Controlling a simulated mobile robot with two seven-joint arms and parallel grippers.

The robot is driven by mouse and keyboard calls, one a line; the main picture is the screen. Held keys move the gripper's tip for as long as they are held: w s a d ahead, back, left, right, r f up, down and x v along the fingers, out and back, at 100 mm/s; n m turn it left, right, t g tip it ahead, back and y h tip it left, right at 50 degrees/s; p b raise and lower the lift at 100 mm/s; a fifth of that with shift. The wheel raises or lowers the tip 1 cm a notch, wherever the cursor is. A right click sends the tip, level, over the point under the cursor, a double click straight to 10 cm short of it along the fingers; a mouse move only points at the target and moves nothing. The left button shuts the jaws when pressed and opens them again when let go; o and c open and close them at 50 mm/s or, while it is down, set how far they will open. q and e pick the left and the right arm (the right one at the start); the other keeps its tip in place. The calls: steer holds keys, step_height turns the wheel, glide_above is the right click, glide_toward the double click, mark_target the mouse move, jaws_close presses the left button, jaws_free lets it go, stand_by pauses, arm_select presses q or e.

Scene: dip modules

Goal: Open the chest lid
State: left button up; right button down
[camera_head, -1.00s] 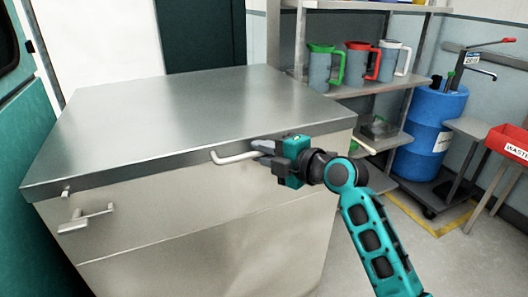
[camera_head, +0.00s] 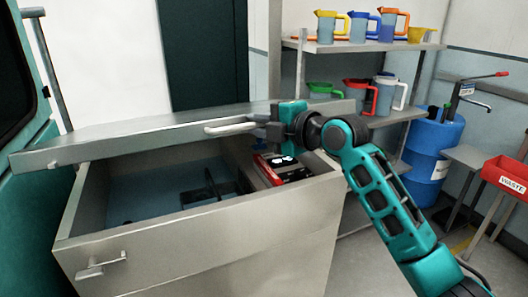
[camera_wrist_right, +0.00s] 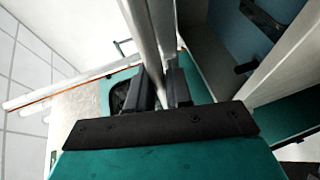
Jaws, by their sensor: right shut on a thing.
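The chest (camera_head: 200,250) is a pale metal box. Its lid (camera_head: 120,138) is raised at the front, and the inside shows beneath it. A bar handle (camera_head: 232,128) runs along the lid's front edge. My right gripper (camera_head: 262,125) is shut on the handle near its right end. In the right wrist view the handle bar (camera_wrist_right: 145,40) runs between the fingers of the gripper (camera_wrist_right: 160,88). Inside the chest lie a red and black item (camera_head: 270,170) at the right and dark parts on a blue-grey floor. My left gripper is not in view.
A latch (camera_head: 100,266) sits on the chest front at lower left. Shelves with several coloured jugs (camera_head: 360,97) stand behind on the right. A blue drum (camera_head: 432,145) and a red waste bin (camera_head: 508,178) stand further right.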

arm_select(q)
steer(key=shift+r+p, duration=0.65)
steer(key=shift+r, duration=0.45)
arm_select(e)
steer(key=w+a+r, duration=0.1)
steer(key=w+r, duration=0.3)
steer(key=r, duration=0.5)
steer(key=w+a+r, duration=0.2)
steer(key=w+r, duration=0.3)
steer(key=r, duration=0.4)
steer(key=shift+w+r, duration=0.25)
steer(key=shift+r, duration=0.15)
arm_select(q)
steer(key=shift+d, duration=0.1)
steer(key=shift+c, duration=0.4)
